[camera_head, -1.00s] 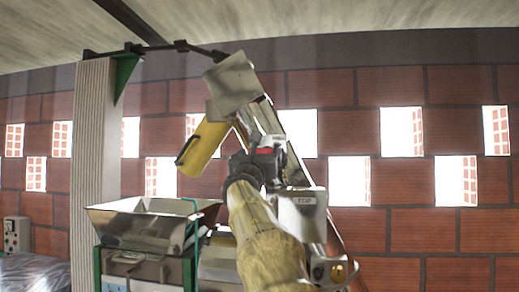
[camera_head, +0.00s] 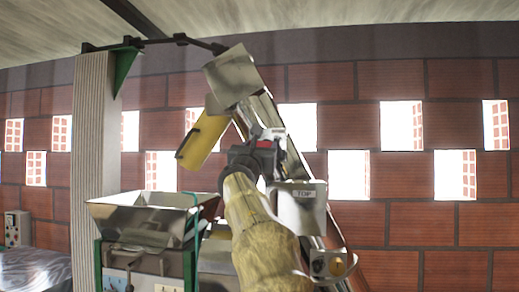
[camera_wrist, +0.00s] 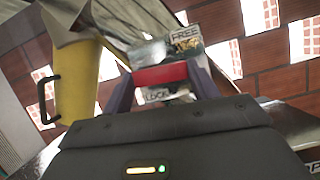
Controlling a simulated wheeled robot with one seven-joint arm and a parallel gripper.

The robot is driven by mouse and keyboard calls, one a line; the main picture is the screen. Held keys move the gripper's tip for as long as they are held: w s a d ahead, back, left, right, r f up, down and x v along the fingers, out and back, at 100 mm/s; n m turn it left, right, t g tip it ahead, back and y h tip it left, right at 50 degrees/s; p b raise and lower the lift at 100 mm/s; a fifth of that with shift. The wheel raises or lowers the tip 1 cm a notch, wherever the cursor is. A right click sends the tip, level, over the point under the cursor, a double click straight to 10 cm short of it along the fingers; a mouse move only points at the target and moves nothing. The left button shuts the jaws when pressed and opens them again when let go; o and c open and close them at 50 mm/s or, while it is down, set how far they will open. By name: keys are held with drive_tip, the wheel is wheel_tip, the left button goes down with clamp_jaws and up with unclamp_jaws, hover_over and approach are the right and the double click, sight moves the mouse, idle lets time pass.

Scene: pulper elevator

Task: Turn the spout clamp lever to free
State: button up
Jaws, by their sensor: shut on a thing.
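The red clamp lever (camera_wrist: 160,75) lies across between the two dark fingertips of my gripper (camera_wrist: 165,88), which is shut on it. Behind it is a pale plate marked FREE (camera_wrist: 185,37) at the upper right and LOCK (camera_wrist: 157,97) below. The lever sits between the two words; its exact angle is partly hidden by the fingers. In the head view, my gripper (camera_head: 262,150) is at the elevator tube, with a bit of red showing. The yellow spout (camera_head: 205,138), with a dark handle (camera_head: 187,143), hangs to its left; it also shows in the wrist view (camera_wrist: 76,75).
A metal hopper (camera_head: 150,215) on a green frame stands at the lower left, below the spout. The slanted elevator tube (camera_head: 262,108) has a metal head box (camera_head: 231,76) on top. A pale post (camera_head: 95,150) stands left. A brick wall (camera_head: 420,225) is behind.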

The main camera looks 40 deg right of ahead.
drive_tip(key=m, duration=0.1)
drive_tip(key=m+g+h, duration=0.1)
drive_tip(key=m, duration=0.1)
drive_tip(key=m+g, duration=0.1)
drive_tip(key=m, duration=0.1)
drive_tip(key=shift+w+a+r, duration=0.1)
drive_tip(key=shift+w+r, duration=0.05)
drive_tip(key=shift+r, duration=0.1)
drive_tip(key=m+g, duration=0.1)
drive_tip(key=m, duration=0.1)
drive_tip(key=m+g+p, duration=0.1)
drive_tip(key=m, duration=0.1)
drive_tip(key=m+g, duration=0.1)
drive_tip(key=m, duration=0.1)
drive_tip(key=shift+r+m+h+p, duration=0.3)
drive_tip(key=shift+r+p, duration=0.05)
drive_tip(key=shift+r, duration=0.05)
drive_tip(key=m, duration=0.1)
drive_tip(key=m+g+p, duration=0.1)
drive_tip(key=m, duration=0.1)
drive_tip(key=m+g+p, duration=0.1)
drive_tip(key=m, duration=0.1)
drive_tip(key=shift+r, duration=0.3)
drive_tip(key=shift+s+d+m+g+y+p, duration=0.25)
drive_tip(key=shift+m+y+p, duration=0.2)
drive_tip(key=shift+m, duration=0.6)
drive_tip(key=shift+s+d+m+g+y+p, duration=0.1)
drive_tip(key=shift+m+g+y+p, duration=0.35)
drive_tip(key=shift+m, duration=0.6)
drive_tip(key=o, duration=1)
